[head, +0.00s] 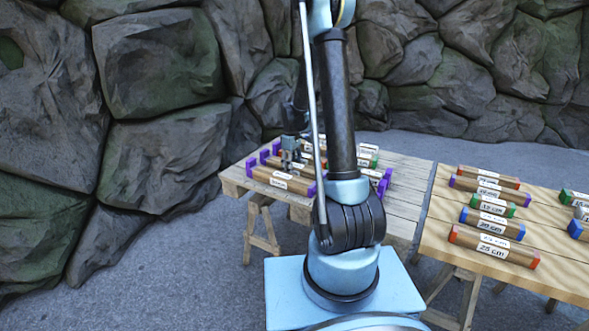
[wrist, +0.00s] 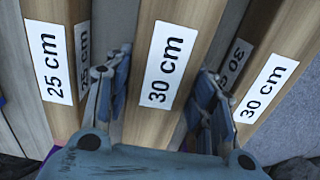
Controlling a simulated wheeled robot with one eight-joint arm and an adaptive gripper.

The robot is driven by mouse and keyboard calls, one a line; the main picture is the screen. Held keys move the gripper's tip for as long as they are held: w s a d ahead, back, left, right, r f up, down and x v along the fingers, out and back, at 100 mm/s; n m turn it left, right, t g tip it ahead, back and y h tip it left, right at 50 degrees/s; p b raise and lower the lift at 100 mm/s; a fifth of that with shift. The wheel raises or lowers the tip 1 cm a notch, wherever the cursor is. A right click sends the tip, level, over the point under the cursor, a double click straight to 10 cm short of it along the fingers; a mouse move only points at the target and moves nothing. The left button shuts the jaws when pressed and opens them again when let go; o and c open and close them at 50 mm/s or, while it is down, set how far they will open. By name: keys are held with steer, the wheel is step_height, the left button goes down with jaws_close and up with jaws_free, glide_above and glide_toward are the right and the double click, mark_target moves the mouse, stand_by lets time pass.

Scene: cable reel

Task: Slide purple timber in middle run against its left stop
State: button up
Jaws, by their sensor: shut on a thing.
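My gripper (head: 290,152) is low over the left table in the head view. In the wrist view my gripper (wrist: 160,80) has one finger on each side of a timber labelled 30 cm (wrist: 178,22) and is shut on it. This timber lies between two others, and its ends are out of the wrist view. Purple stops (head: 249,168) stand at the left ends of the runs in the head view. More purple blocks (head: 387,174) show at the right, partly behind my arm. Whether the held timber touches its left stop cannot be told.
A 25 cm timber (wrist: 48,60) lies on one side of the held one, and another 30 cm timber (wrist: 270,88) on the other, both close to the fingers. A second table (head: 432,236) at the right carries several timbers with coloured ends. A rock wall (head: 160,70) stands behind.

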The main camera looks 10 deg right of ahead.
steer(key=shift+w+a, duration=0.35)
steer(key=shift+a, duration=0.1)
steer(key=o, duration=1.4)
steer(key=shift+d+r, duration=0.1)
steer(key=shift+r, duration=0.15)
step_height(320, 180, up, 11)
steer(key=shift+r, duration=0.2)
